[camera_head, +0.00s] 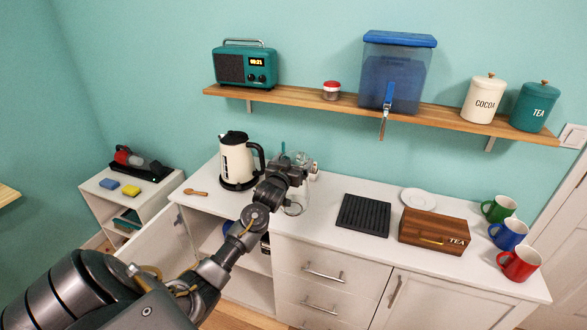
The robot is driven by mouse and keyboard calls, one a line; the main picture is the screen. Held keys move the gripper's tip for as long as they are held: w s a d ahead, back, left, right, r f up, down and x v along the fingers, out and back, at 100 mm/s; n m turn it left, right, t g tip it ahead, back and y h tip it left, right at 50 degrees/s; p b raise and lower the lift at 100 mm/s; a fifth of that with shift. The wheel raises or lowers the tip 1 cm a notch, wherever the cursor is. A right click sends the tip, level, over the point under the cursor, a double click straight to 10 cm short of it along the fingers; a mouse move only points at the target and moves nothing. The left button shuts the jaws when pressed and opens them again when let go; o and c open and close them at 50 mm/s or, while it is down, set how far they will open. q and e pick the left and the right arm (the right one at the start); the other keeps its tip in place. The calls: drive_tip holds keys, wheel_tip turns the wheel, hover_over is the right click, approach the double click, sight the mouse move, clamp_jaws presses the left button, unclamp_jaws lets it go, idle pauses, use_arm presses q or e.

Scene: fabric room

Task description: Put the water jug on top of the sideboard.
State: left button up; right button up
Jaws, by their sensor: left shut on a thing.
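My left gripper (300,168) is over the top of the white sideboard (326,200), right of the kettle. It is shut on a clear see-through vessel, which looks like the water jug (311,188). The gripper and wrist hide much of the jug, and its see-through walls blend with the white top and wall. I cannot tell whether its base touches the sideboard top. My right gripper is not in view.
A cream kettle (236,162) stands close to the left; a black rack (363,215) and wooden tea box (433,232) lie right. A shelf (296,97) with a blue-lidded dispenser (393,78) hangs above. The left cabinet door (158,243) is open.

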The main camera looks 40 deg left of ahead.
sight(299, 162)
use_arm(q)
drive_tip(key=shift+w, duration=0.2)
drive_tip(key=shift+f+p, duration=0.35)
drive_tip(key=shift+p, duration=0.05)
wheel_tip(299, 162, down, 2)
drive_tip(key=shift+w+f+p, duration=0.1)
drive_tip(key=shift+p, duration=0.45)
drive_tip(key=shift+a+f, duration=0.1)
drive_tip(key=shift+f, duration=0.15)
drive_tip(key=o, duration=1.8)
drive_tip(key=shift+f, duration=0.2)
drive_tip(key=shift+c, duration=0.2)
drive_tip(key=shift+r, duration=0.1)
